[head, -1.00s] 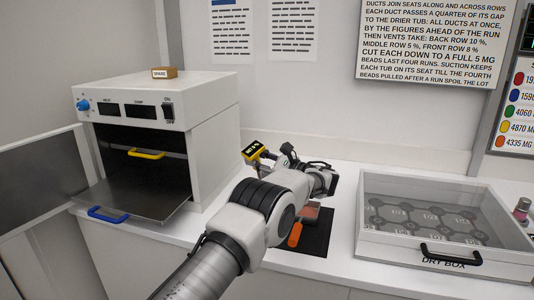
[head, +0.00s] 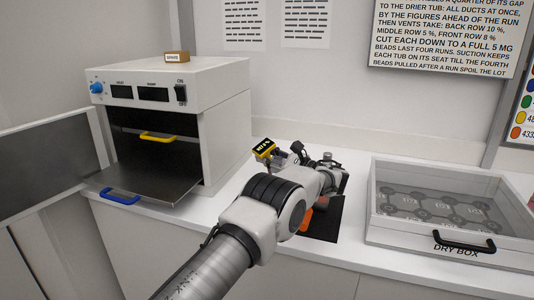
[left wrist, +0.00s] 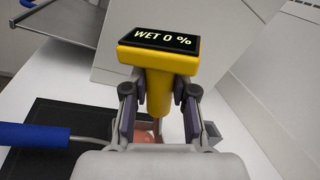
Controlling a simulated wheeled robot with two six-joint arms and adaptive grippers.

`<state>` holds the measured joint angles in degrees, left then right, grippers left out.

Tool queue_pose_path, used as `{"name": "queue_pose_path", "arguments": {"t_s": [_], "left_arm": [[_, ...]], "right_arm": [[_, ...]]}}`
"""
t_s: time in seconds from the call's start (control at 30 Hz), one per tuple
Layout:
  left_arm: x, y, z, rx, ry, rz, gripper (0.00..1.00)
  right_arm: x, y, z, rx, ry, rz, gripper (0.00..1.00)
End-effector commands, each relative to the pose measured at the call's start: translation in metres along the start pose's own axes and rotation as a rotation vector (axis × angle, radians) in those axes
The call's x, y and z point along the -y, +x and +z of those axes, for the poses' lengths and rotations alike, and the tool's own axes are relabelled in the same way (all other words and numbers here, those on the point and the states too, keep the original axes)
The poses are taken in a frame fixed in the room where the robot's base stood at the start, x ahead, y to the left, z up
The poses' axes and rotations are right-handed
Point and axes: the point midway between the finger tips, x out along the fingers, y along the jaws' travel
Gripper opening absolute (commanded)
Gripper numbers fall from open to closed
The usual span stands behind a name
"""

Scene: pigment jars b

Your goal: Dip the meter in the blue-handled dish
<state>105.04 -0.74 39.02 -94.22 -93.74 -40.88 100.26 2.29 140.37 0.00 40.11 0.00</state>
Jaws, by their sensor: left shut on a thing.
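The meter (head: 265,149) is yellow with a black display; in the left wrist view (left wrist: 158,50) it reads "WET 0 %". My left gripper (left wrist: 160,110) is shut on its yellow stem and holds it display up above the counter. In the left wrist view a blue handle (left wrist: 34,135) on a metal rod enters from the left, over a dark mat. The rod runs behind my gripper, and its dish is hidden there. A pinkish surface (left wrist: 146,130) shows between the fingers, below the stem. I cannot tell how far the tip is from it. My right gripper is not in view.
An open oven (head: 190,90) stands left, with a pulled-out shelf (head: 150,187), another blue handle (head: 120,196) and a yellow handle (head: 158,137). An orange handle (head: 306,221) lies on the dark mat (head: 325,232). A clear-lidded dry box (head: 450,248) stands right.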

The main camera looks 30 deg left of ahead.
Motion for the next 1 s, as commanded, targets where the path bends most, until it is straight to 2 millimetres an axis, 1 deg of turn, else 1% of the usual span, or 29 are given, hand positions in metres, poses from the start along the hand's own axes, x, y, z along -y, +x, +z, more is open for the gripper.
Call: {"name": "queue_pose_path", "arguments": {"t_s": [0.03,0.5,0.7,1.0], "left_arm": [[-0.003,-0.001,-0.006,0.000,0.000,0.000,0.00],[-0.020,-0.004,-0.041,0.000,0.000,0.000,0.00],[-0.023,-0.005,-0.048,0.000,0.000,0.000,0.00],[-0.023,-0.005,-0.048,0.000,0.000,0.000,0.00]], "right_arm": [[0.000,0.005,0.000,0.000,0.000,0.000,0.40],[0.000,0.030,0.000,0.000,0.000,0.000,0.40],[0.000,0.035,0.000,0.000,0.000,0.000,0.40],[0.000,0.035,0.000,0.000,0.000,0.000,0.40]]}}
